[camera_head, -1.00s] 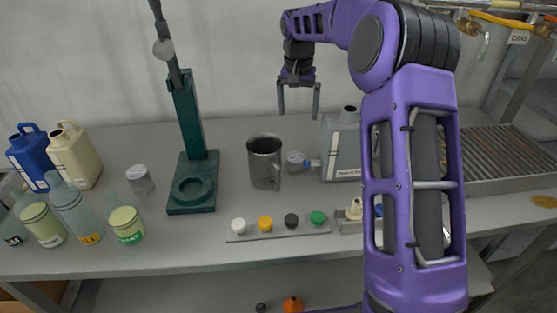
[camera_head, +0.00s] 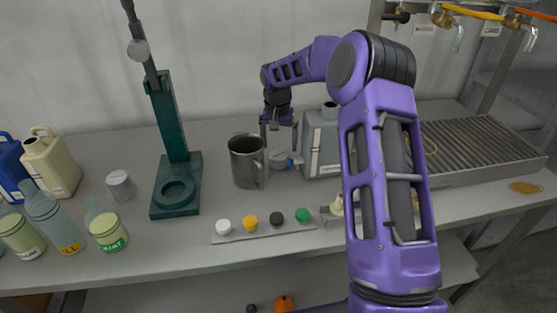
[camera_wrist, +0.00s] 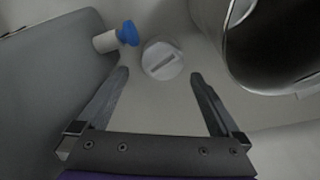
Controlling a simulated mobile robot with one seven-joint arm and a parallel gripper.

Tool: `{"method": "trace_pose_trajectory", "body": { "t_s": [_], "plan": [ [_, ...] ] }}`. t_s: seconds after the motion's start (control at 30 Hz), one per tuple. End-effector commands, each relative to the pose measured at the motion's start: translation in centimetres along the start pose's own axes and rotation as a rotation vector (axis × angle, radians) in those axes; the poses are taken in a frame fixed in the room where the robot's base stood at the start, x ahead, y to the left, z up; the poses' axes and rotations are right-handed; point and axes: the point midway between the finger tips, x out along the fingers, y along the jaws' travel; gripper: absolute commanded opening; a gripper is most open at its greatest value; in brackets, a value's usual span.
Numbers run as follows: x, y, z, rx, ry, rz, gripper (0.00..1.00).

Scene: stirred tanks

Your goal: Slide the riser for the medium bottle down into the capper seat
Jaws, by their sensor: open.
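A short grey cylinder (camera_head: 280,160) with a pale top stands just right of the steel mug. In the wrist view it is a round disc (camera_wrist: 162,59) with a slot-like mark, just beyond and between my fingertips. A similar grey cylinder (camera_head: 120,186) stands left of the capper. I cannot read which riser is for the medium bottle. The green capper has a round seat (camera_head: 175,192) in its base, which looks empty. My gripper (camera_head: 279,145) is open and empty above the cylinder by the mug; it also shows in the wrist view (camera_wrist: 159,75).
The steel mug (camera_head: 246,161) stands close left of my gripper. A grey canister (camera_head: 322,143) with a blue-tipped spout (camera_wrist: 127,34) is close on the other side. A strip of coloured caps (camera_head: 262,230) lies in front. Several bottles stand at the left.

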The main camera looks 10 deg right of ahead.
Motion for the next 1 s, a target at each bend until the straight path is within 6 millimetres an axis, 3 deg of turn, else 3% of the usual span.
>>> {"method": "trace_pose_trajectory", "body": {
  "t_s": [0.23,0.5,1.0],
  "plan": [
    [3.8,-0.3,0.6,0.001,-0.003,0.000,1.00],
    [4.2,-0.3,0.5,0.000,0.000,0.000,1.00],
    [4.2,-0.3,0.5,0.000,0.000,0.000,0.10]
  ]
}}
